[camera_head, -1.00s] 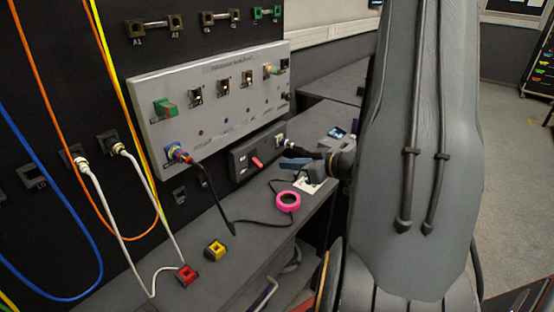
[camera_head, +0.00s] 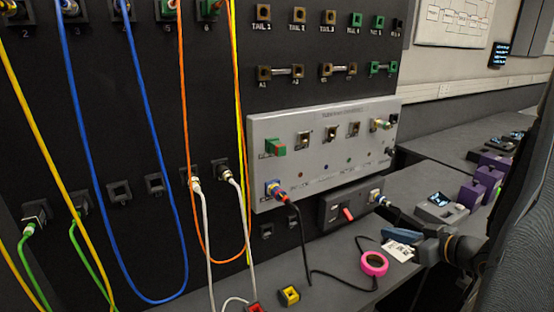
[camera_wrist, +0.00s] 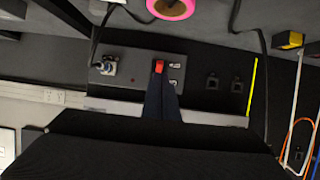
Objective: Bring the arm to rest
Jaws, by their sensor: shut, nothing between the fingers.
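My gripper (camera_head: 387,232) is at the right in the head view, above the bench and just in front of the small black box (camera_head: 337,213) with a red switch. Its two dark fingers are together, with nothing between them. In the wrist view, my gripper (camera_wrist: 161,83) points at the same box (camera_wrist: 130,66), its tips showing just below the red switch (camera_wrist: 158,66). I cannot tell the exact gap to the box. My arm runs off the right edge of the head view.
A grey panel (camera_head: 322,127) with connectors is on the black wall. A pink tape roll (camera_head: 374,264), a white card (camera_head: 398,251) and a yellow block (camera_head: 289,295) lie on the bench. A black cable (camera_head: 304,245) hangs from the panel. Purple blocks (camera_head: 480,185) stand at right.

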